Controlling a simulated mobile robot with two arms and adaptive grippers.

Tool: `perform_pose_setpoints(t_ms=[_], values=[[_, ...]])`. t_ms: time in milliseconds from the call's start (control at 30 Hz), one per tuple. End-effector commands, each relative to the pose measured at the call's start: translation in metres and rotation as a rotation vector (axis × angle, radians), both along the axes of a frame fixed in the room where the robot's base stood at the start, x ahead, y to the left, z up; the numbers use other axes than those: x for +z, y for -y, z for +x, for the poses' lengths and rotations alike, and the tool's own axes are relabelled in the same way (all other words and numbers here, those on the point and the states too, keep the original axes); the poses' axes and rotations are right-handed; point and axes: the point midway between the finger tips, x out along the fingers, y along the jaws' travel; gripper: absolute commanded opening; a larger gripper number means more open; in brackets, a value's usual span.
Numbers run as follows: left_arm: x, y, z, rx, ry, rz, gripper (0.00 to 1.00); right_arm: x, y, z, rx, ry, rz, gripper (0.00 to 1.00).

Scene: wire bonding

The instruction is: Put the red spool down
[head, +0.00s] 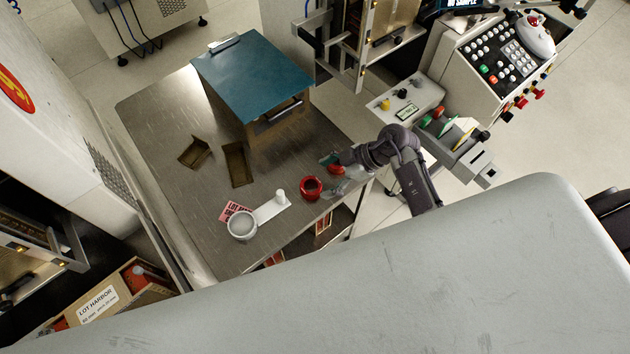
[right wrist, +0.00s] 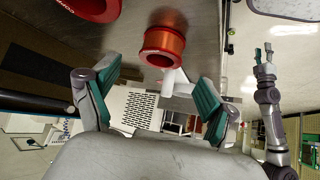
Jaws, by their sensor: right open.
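A red spool with copper-coloured winding (right wrist: 162,45) is in the right wrist view, just beyond and between the fingertips of my right gripper (right wrist: 157,82). It appears in the head view as a small red shape (head: 336,169) at the table's right edge, partly hidden by the gripper. My right gripper (head: 332,176) is open, its fingers apart on either side with a visible gap to the spool. A second, wider red spool (head: 311,188) with a dark centre stands on the table beside it. An arm with teal fingertips, seemingly my left gripper (right wrist: 264,52), is small at the right of the wrist view.
The metal table (head: 165,110) carries a teal-topped box (head: 250,75), two brown trays (head: 195,152) (head: 237,165), a white round dish (head: 241,225), a white plate with a peg (head: 272,209) and a red label (head: 230,211). A control panel (head: 490,70) stands at the right.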

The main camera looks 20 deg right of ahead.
Motion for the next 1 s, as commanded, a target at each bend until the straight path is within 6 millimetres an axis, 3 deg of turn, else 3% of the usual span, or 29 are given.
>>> perform_pose_setpoints(t_ms=[200,400,1000], values=[[0.000,0.000,0.000,-0.001,0.000,0.000,0.40,0.031,0.031,-0.010,0.000,0.000,-0.003,0.85],[0.000,0.000,0.000,-0.001,0.000,0.000,0.40,0.046,0.043,-0.014,0.000,0.000,0.000,0.85],[0.000,0.000,0.000,-0.002,0.000,-0.001,0.40,0.048,0.044,-0.014,0.000,0.002,0.002,0.85]])
